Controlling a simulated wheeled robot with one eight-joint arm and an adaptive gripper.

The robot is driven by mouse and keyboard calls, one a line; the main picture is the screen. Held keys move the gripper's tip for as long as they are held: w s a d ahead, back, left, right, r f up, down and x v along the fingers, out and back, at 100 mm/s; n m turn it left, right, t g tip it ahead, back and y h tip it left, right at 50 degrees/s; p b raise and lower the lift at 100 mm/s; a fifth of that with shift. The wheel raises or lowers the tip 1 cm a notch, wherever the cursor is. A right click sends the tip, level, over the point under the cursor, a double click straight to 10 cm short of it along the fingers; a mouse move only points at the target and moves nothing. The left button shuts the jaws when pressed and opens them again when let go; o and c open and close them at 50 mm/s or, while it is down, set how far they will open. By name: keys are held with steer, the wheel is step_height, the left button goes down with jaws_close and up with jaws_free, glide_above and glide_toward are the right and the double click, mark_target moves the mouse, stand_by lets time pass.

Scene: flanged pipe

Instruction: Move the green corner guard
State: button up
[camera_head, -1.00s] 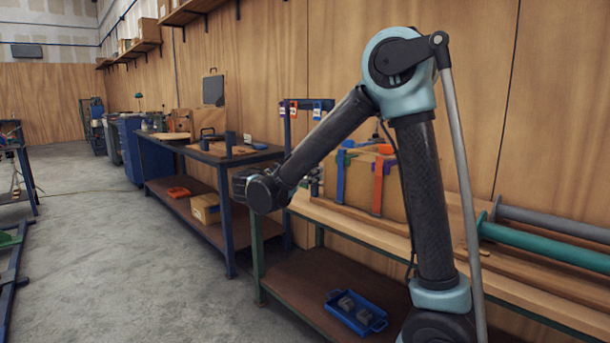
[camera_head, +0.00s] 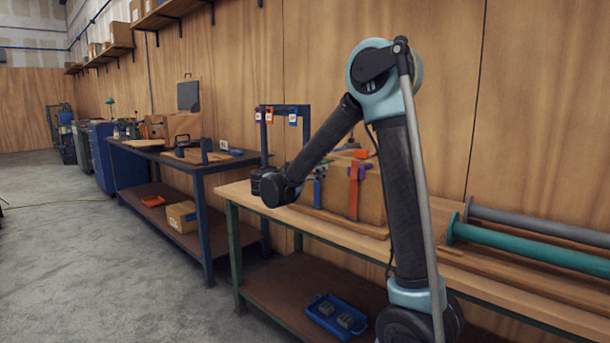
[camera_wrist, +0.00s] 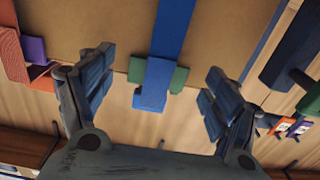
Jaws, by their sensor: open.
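The green corner guard (camera_wrist: 179,79) shows in the wrist view as two green tabs, one on each side of a blue strap (camera_wrist: 160,75). It sits at the edge of a cardboard box (camera_wrist: 115,30), and the strap covers its middle. My gripper (camera_wrist: 155,92) is open and empty, with one finger to each side of the guard in the picture. I cannot tell how far the fingers are from it. In the head view my gripper (camera_head: 270,187) is beside the box (camera_head: 372,200), and my arm hides part of the box. I cannot make out the guard there.
A red strap (camera_head: 353,192) with a purple guard (camera_head: 362,172) is also on the box. The box stands on a wooden bench (camera_head: 350,238). A teal flanged pipe (camera_head: 530,247) lies at the right. A blue tray (camera_head: 336,316) is on the lower shelf.

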steer(key=shift+w+d, duration=0.45)
steer(key=shift+w, duration=0.05)
steer(key=c, duration=1.1)
steer(key=shift+w+a, duration=0.1)
steer(key=shift+w+a, duration=0.6)
steer(key=shift+a, duration=0.3)
steer(key=shift+w+a, duration=0.65)
steer(key=shift+a, duration=0.25)
steer(key=shift+w+a, duration=0.6)
steer(key=shift+a, duration=0.3)
